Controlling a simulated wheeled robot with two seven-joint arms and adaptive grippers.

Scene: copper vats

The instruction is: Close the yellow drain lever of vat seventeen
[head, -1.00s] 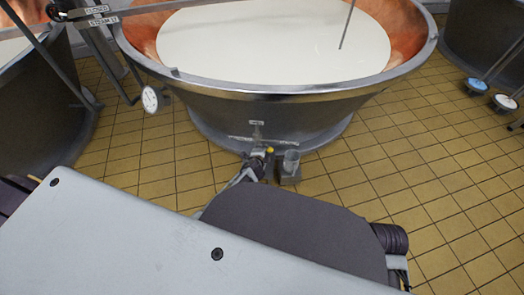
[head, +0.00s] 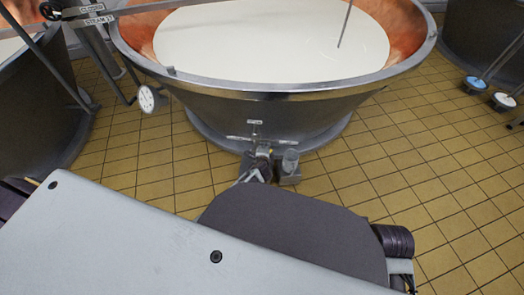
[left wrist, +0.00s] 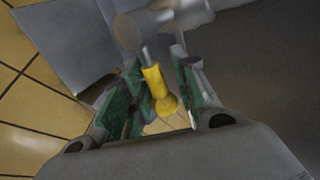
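The copper vat (head: 280,105), full of white liquid, stands ahead with a drain fitting low on its front. In the left wrist view, the yellow drain lever (left wrist: 155,82) hangs from a grey metal stem on the drain pipe (left wrist: 165,28). My left gripper (left wrist: 160,95) is open around it, a green-padded finger on each side, with a visible gap on the right. In the head view, my left gripper (head: 258,168) is small beside the drain, partly behind my arm; the yellow lever is barely visible there. My right gripper is not in view.
A small grey metal container (head: 290,166) stands just right of the drain. A round white gauge (head: 148,99) hangs at the vat's left. Other vats stand at left (head: 40,105) and far right (head: 480,45). Tiled floor (head: 430,170) at right is clear.

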